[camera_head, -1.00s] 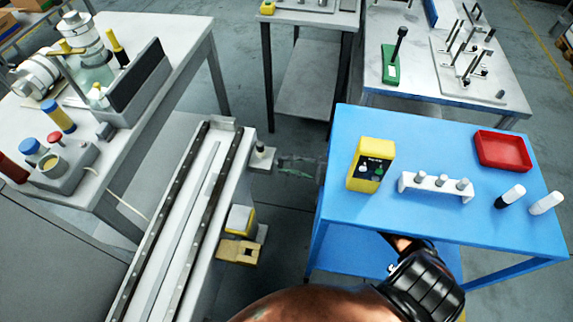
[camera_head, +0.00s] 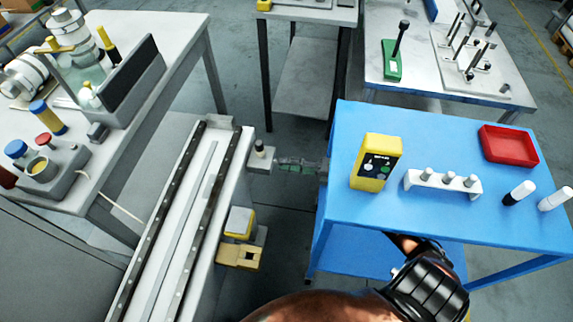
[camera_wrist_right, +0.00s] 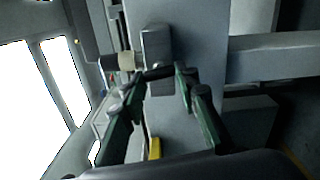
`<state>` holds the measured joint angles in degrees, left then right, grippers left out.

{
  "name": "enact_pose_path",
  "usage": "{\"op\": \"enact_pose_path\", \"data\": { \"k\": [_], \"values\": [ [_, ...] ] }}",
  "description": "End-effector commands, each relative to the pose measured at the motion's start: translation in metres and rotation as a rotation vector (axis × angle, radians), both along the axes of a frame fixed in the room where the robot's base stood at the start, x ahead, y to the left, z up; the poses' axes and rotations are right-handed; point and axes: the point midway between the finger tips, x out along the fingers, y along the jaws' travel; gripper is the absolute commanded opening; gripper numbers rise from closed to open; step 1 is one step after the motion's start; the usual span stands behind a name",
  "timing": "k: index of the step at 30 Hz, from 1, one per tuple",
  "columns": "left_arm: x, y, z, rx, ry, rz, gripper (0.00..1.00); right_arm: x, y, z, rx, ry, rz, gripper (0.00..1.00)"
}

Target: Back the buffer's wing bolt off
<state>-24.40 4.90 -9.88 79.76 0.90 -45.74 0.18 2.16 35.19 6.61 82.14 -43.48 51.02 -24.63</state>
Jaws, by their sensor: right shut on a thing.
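The buffer (camera_head: 261,164) is a small grey block with a dark-topped pin, on the right side of the long rail bed (camera_head: 180,230). My right gripper (camera_head: 281,163) has dark green fingers that reach the buffer from the right, at the blue table's left edge. In the right wrist view my right gripper (camera_wrist_right: 160,75) has its fingertips drawn together at the grey block (camera_wrist_right: 155,44), shut on a small dark piece, the wing bolt (camera_wrist_right: 156,71). The fingertips hide most of the bolt. The pale buffer pin (camera_wrist_right: 125,61) lies left of them. My left gripper is not in view.
The blue table (camera_head: 440,220) holds a yellow box (camera_head: 377,162), a white rack (camera_head: 441,183), a red tray (camera_head: 508,146) and two bottles. My right arm passes low beside it. A yellow block (camera_head: 239,256) sits beside the rail bed. A bench with instruments stands left.

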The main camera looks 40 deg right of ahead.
Motion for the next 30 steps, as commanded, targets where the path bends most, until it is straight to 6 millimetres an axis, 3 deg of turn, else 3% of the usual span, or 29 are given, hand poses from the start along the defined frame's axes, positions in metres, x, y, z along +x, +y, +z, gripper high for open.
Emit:
{"op": "enact_pose_path", "data": {
  "k": [16, 17, 24, 30],
  "values": [
    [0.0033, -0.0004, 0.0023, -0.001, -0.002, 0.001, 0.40, -0.0013, 0.0014, -0.0024, -0.021, -0.013, 0.003, 0.04],
    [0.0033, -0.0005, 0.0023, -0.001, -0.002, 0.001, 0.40, -0.0013, 0.0014, -0.0024, -0.021, -0.013, 0.003, 0.30],
    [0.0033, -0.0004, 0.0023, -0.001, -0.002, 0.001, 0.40, -0.0008, 0.0006, -0.0014, -0.020, -0.014, 0.002, 0.46],
    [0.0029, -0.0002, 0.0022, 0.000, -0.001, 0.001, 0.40, -0.0004, 0.0003, -0.0008, -0.019, -0.015, 0.001, 0.46]
  ]
}}
